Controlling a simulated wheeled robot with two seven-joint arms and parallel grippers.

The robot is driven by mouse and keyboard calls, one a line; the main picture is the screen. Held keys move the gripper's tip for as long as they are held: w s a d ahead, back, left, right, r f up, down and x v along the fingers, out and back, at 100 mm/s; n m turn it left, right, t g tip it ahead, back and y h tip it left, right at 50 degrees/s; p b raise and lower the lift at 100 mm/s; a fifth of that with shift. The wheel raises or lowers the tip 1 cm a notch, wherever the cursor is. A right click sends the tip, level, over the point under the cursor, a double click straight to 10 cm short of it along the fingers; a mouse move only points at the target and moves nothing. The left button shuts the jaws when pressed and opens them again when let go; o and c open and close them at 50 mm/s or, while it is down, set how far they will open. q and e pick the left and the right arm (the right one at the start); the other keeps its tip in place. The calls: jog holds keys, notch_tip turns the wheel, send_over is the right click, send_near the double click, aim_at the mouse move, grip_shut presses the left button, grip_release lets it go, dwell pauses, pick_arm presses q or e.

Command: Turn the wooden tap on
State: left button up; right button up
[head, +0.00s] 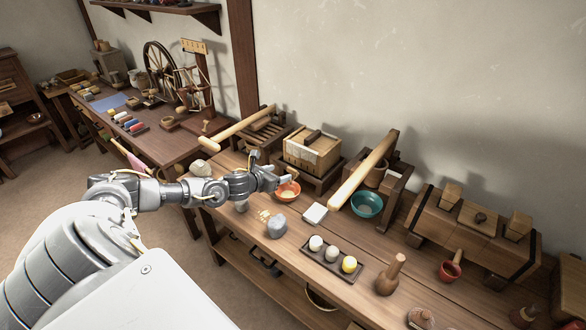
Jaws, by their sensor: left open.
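I cannot clearly make out the wooden tap in the head view. A light wooden box (312,152) with a dark handle on its lid stands at the back of the bench, and an orange bowl (288,192) is in front of it. My left gripper (283,180) is open, close to the orange bowl and in front of the box. It hides part of the bowl and of the space behind it. Whether it touches anything is too small to tell. My right gripper is out of view.
Two long pale wooden levers (238,128) (363,172) slant over the bench (340,275). A teal bowl (367,205), a tray (311,255) with several round pieces, a grey lump (277,227), a pestle (390,275) and a large wooden chest (470,238) stand to the right.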

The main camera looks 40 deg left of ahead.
aim_at(292, 169)
pick_arm(q)
jog(key=x, duration=0.8)
jog(key=shift+w+f, duration=0.1)
jog(key=shift+w, duration=0.05)
jog(key=shift+w+f, duration=0.25)
jog(key=shift+w, duration=0.25)
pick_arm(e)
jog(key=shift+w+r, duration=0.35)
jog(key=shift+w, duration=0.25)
pick_arm(q)
jog(key=shift+c, duration=0.2)
jog(key=c, duration=0.9)
